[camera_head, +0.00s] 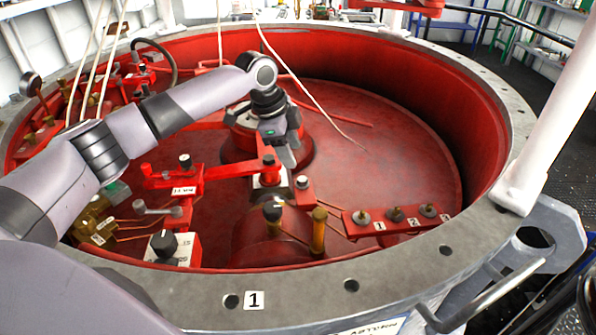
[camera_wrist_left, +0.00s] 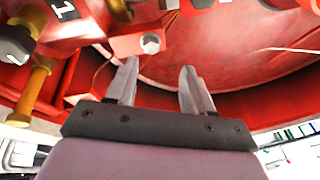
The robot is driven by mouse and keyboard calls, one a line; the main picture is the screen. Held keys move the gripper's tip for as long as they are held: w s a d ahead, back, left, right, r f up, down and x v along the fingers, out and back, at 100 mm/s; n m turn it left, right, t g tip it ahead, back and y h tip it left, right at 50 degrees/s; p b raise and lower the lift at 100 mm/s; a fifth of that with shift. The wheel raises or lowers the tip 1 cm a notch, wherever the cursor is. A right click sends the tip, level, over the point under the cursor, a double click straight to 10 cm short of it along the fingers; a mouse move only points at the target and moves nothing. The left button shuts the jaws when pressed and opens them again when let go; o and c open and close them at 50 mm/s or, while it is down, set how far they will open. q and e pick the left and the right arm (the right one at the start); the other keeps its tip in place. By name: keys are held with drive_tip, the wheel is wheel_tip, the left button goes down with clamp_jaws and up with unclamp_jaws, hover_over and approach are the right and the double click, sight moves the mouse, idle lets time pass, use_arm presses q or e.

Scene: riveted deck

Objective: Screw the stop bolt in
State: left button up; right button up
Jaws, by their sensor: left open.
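A small red block (camera_head: 303,196) with a round silver bolt head (camera_head: 302,181) sits right of a white plate at the middle of the red well. This looks like the stop bolt, but I cannot be sure. In the left wrist view the silver bolt head (camera_wrist_left: 150,43) shows just beyond my left gripper (camera_wrist_left: 159,70). In the head view my left gripper (camera_head: 287,155) hangs above and left of the block, beside a red lever (camera_head: 235,170). Its fingers are apart with nothing between them. My right gripper is out of view.
A yellow post (camera_head: 318,230) and a black-topped knob (camera_head: 272,212) stand in front of the block. A red bar with several numbered bolts (camera_head: 395,218) lies right. The round grey rim (camera_head: 400,285) encloses the well; its floor (camera_head: 400,150) at right is mostly clear.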

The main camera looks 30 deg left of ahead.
sight(301, 179)
use_arm(q)
drive_tip(key=shift+w+d+f+n+h, duration=0.15)
drive_tip(key=shift+d+f+n, duration=0.15)
drive_tip(key=shift+f+n, duration=0.8)
drive_tip(key=shift+d+f+n+h, duration=0.1)
drive_tip(key=shift+d+f+n, duration=0.2)
drive_tip(key=shift+f+n, duration=0.85)
drive_tip(key=shift+w+d+f+n+h, duration=0.15)
drive_tip(key=shift+d+f+n, duration=0.15)
drive_tip(key=shift+f+n, duration=0.8)
drive_tip(key=shift+f, duration=0.15)
clamp_jaws()
